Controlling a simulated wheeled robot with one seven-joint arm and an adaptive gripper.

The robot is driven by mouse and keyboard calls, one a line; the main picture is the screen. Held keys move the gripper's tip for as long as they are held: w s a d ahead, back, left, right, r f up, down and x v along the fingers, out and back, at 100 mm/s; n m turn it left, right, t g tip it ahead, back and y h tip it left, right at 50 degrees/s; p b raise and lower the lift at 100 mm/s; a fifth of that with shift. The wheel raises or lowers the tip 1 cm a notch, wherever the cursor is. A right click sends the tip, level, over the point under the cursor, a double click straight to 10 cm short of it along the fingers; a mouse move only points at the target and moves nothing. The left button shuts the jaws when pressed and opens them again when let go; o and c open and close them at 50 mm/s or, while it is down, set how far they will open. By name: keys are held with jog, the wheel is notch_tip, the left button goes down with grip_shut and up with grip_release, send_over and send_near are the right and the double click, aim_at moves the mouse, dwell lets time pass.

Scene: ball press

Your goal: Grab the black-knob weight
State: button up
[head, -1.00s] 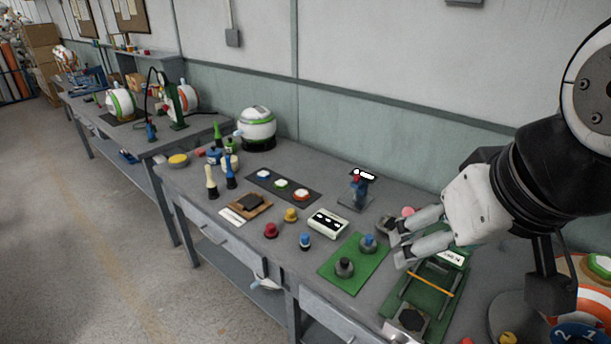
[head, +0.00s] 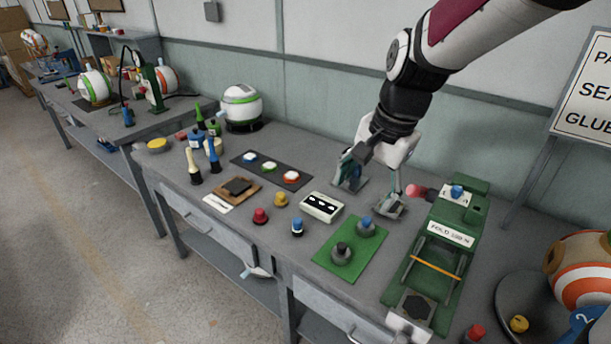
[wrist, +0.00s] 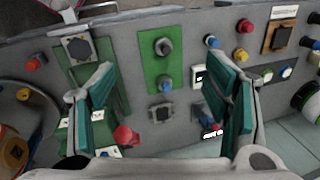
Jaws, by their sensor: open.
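The black-knob weight (head: 341,254) is a grey round weight with a dark knob, upright on the near part of a green mat (head: 324,257). A similar weight with a blue knob (head: 365,228) stands behind it on the mat. My gripper (head: 374,182) points down, open and empty, above the bench behind the mat, apart from both weights. In the wrist view the black-knob weight (wrist: 163,47) shows between the spread fingers of my gripper (wrist: 174,74), farther off, and the blue-knob weight (wrist: 166,84) is nearer.
A green press frame (head: 412,277) with an orange band stands right of the mat. A white box with dark slots (head: 321,207) lies left of it. A blue-knob piece (head: 297,227) stands at the mat's left. A red ball (head: 416,191) is right of my gripper.

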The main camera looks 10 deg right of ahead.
aim_at(342, 244)
jog(key=w+f+m+b, duration=0.1)
jog(key=w+f, duration=0.3)
jog(key=f, duration=0.4)
jog(key=w+f+m+g+h+b, duration=0.1)
jog(key=w+f+m, duration=0.2)
jog(key=f, duration=0.6)
jog(key=w+d+f+m+g+b, duration=0.1)
jog(key=w+f+m, duration=0.2)
jog(key=f, duration=0.6)
jog(key=shift+w+f, duration=0.25)
jog(key=shift+w, duration=0.85)
jog(key=f, duration=0.4)
jog(key=shift+s+f, duration=0.15)
jog(key=shift+s, duration=0.1)
jog(key=shift+f, duration=0.65)
jog(key=shift+w, duration=0.1)
grip_shut()
jog(key=shift+r, duration=0.1)
